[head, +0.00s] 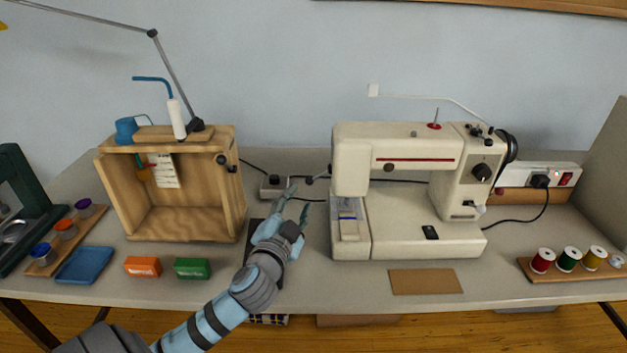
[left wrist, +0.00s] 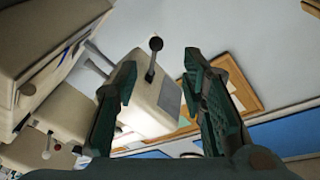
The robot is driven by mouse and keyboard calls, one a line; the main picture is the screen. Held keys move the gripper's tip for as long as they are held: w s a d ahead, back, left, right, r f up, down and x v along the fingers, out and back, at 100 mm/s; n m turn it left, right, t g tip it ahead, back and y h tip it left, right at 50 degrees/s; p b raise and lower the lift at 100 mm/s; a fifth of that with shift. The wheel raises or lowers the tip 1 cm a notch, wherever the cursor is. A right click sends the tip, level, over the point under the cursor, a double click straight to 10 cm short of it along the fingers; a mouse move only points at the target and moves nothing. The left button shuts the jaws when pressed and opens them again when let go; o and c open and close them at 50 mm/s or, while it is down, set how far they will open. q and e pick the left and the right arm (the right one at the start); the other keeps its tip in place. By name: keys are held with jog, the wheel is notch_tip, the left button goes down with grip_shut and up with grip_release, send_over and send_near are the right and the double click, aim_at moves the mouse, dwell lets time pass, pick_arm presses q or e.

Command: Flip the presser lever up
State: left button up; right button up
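The cream sewing machine (head: 408,160) stands right of centre on the table. Its presser lever (head: 310,181), a short stem with a dark ball knob, sticks out left from the machine's head, knob slightly lower than its base. In the left wrist view the lever (left wrist: 156,45) appears between the finger lines, beyond the fingertips, with no contact visible. My left gripper (head: 297,199) is open and empty, just left of and below the knob in the head view. It also shows open in the left wrist view (left wrist: 160,65). My right gripper is not in view.
A wooden cabinet (head: 230,190) stands left of my left arm. A power strip (head: 274,186) and cables lie behind the gripper. A brown card (head: 425,281) lies before the machine. A thread spool rack (head: 560,274) is at the right. Orange (head: 142,267) and green (head: 192,268) boxes sit front left.

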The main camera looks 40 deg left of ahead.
aim_at(308, 183)
pick_arm(q)
jog(key=x, duration=0.5)
jog(key=shift+a+f+b, duration=0.1)
jog(key=shift+a+b, duration=0.1)
jog(key=shift+b, duration=0.1)
jog(key=x, duration=0.5)
jog(key=shift+w+d+f, duration=0.1)
jog(key=shift+d+f, duration=0.2)
jog(key=shift+f, duration=0.1)
jog(key=shift+r, duration=0.25)
jog(key=shift+c, duration=1)
grip_shut()
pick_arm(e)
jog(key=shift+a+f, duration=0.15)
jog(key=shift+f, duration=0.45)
